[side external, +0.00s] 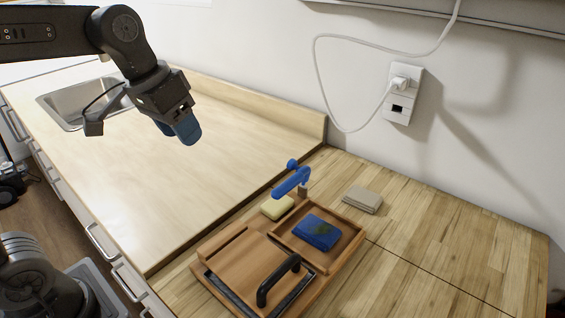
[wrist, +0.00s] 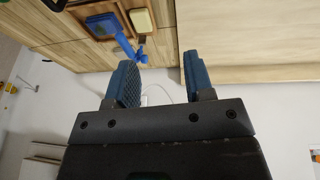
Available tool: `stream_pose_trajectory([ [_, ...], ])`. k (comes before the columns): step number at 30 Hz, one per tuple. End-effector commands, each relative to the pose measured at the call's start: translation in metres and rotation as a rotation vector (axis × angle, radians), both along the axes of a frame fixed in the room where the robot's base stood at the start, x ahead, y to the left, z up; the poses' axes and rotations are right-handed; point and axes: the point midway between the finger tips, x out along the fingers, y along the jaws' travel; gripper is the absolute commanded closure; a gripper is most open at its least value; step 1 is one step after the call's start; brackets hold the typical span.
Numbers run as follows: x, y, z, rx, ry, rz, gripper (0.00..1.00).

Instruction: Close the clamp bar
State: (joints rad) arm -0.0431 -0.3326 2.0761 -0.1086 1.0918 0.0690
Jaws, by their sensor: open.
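A wooden tray (side external: 352,238) sits on the wood counter. A blue lever-like part (side external: 291,181) stands raised and tilted at its back edge; it also shows in the wrist view (wrist: 139,53). A black arched handle (side external: 277,279) is on a flat wooden panel (side external: 243,262) at the tray's front left, near a dark strip. I cannot tell for certain which part is the clamp bar. My gripper (side external: 180,130) is open and empty, high above the pale counter, left of and well apart from the tray. Its two blue fingers (wrist: 160,65) are spread in the wrist view.
A blue sponge-like block (side external: 316,232) lies in the tray's compartment. A yellow block (side external: 277,207) is beside the blue lever. A beige folded cloth or pad (side external: 362,199) lies right of the tray. A wall outlet (side external: 402,94) with a white cord is behind. The pale counter (side external: 215,165) is clear.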

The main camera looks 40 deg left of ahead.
Motion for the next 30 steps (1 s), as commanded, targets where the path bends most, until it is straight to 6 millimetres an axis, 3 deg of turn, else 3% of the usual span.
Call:
stream_pose_trajectory([
  [1, 0.022, 0.001, 0.003, -0.018, 0.038, -0.002, 0.57],
  [9, 0.125, 0.006, 0.002, -0.128, 0.197, -0.042, 0.83],
  [15, 0.180, 0.012, -0.018, -0.200, 0.279, -0.076, 1.00],
  [21, 0.201, 0.015, -0.029, -0.231, 0.311, -0.094, 1.00],
  [26, 0.202, 0.011, -0.040, -0.235, 0.316, -0.097, 1.00],
  [30, 0.201, 0.004, -0.062, -0.234, 0.318, -0.097, 1.00],
])
